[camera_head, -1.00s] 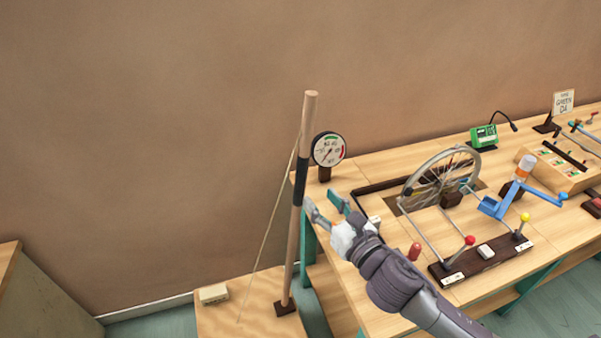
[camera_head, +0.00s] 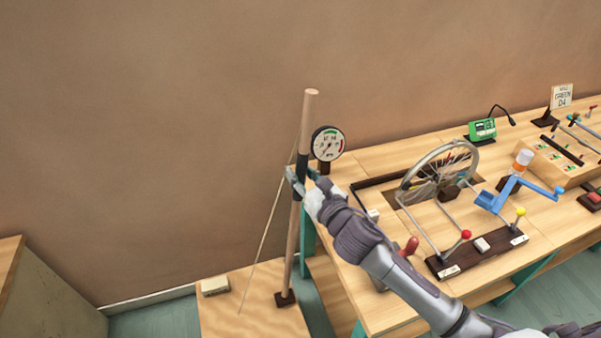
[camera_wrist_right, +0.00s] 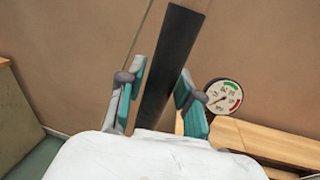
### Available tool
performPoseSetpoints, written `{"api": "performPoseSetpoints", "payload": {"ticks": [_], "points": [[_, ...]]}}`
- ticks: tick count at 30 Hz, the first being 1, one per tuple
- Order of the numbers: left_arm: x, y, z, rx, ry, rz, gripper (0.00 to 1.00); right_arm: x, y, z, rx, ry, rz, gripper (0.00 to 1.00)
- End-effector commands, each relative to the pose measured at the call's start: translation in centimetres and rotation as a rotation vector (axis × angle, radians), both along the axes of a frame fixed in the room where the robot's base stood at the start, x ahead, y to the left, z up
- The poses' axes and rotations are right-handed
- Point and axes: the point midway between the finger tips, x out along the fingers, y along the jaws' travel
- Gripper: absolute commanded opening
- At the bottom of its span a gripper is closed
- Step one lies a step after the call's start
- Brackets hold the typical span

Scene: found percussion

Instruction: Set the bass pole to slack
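The bass pole (camera_head: 307,120) is a wooden pole with a dark grip sleeve (camera_wrist_right: 172,60). It stands nearly upright, leaning slightly right at the top, with its foot on a dark block (camera_head: 285,298). A thin string (camera_head: 262,242) slants from the pole down to the wooden base board (camera_head: 240,322). A round gauge (camera_head: 328,143) with green and red marks stands behind the pole; its needle points lower left in the wrist view. My right gripper (camera_head: 300,176) is at the sleeve's lower part. Its fingers are apart, one on each side of the sleeve. My left gripper is not in view.
A workbench (camera_head: 375,163) to the right holds a spoked wheel (camera_head: 440,172), a blue crank (camera_head: 503,196), and a dark board with red and yellow knobs (camera_head: 478,255). A small pale block (camera_head: 215,286) lies on the base board. The wall is behind.

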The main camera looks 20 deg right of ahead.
Motion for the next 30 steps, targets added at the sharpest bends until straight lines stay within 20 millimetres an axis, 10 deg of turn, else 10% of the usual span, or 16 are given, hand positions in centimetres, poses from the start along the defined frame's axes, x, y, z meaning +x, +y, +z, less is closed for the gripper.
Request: {"api": "performPoseSetpoints", "payload": {"ticks": [5, 17, 30], "points": [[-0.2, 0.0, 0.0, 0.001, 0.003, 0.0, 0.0, 0.0, 0.0, 0.0, 0.0, 0.0, 0.0, 0.0], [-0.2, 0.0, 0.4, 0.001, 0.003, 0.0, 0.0, 0.0, 1.0, 0.1, -0.012, 0.002, 0.001, 0.0], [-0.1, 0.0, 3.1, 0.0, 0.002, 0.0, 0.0, -0.4, 13.4, -0.2, -0.217, 0.001, 0.002, 0.0]]}}
